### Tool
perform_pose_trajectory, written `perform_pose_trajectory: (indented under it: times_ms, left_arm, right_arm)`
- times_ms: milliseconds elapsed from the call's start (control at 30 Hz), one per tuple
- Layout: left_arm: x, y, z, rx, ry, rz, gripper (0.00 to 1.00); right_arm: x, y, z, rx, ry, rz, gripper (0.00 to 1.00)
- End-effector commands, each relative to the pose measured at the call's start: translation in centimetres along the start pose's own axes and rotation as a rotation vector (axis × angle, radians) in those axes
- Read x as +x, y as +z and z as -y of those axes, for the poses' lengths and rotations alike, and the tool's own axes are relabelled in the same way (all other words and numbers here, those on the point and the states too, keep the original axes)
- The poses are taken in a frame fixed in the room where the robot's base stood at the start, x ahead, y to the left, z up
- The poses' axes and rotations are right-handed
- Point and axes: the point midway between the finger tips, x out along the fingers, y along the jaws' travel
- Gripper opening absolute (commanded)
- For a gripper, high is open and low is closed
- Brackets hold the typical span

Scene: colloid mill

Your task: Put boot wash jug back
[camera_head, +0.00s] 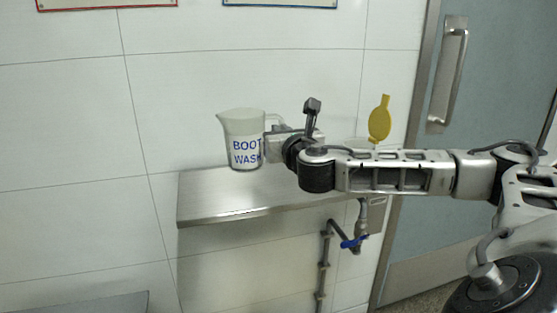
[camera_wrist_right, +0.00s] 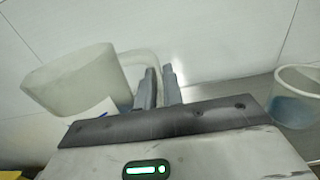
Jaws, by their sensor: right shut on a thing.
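The boot wash jug (camera_head: 241,139) is a pale translucent jug with blue "BOOT WASH" lettering. It is upright at the left part of a steel wall shelf (camera_head: 205,203); I cannot tell whether its base touches the shelf. My right gripper (camera_head: 272,133) reaches it from the right and is shut on its handle. In the right wrist view the jug (camera_wrist_right: 75,80) is at the left, and its handle runs to the closed fingers (camera_wrist_right: 160,88). My left gripper is not in view.
A yellow lidded thing (camera_head: 379,120) stands behind my arm. In the right wrist view a clear container with blue contents (camera_wrist_right: 297,97) is at the right. A blue-handled valve (camera_head: 353,243) and pipe are below the shelf. A door with a steel handle (camera_head: 447,75) is at the right.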

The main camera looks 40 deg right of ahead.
Motion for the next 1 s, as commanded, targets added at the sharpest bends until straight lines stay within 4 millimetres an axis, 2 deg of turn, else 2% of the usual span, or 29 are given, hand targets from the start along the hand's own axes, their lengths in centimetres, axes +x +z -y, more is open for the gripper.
perform_pose_trajectory:
  times_ms: [33, 100, 233, 467, 667, 1000]
  left_arm:
    - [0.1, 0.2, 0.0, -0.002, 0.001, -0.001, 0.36]
    - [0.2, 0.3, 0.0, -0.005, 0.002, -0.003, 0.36]
    - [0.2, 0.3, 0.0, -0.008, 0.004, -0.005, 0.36]
    - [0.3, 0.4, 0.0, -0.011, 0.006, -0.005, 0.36]
    - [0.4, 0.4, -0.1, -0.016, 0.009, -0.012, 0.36]
    - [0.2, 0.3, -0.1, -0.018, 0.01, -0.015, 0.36]
  right_arm:
    - [0.8, -1.4, 0.1, 0.0, -0.001, -0.004, 0.0]
    - [1.7, -2.5, 0.3, 0.0, -0.001, -0.003, 0.0]
    - [2.8, -3.8, 0.5, 0.0, 0.0, -0.002, 0.0]
    - [3.7, -4.9, 0.7, 0.0, 0.0, -0.002, 0.0]
    - [3.8, -7.6, 0.8, -0.001, 0.001, -0.003, 0.0]
    - [3.8, -8.0, 0.8, -0.001, 0.001, -0.001, 0.0]
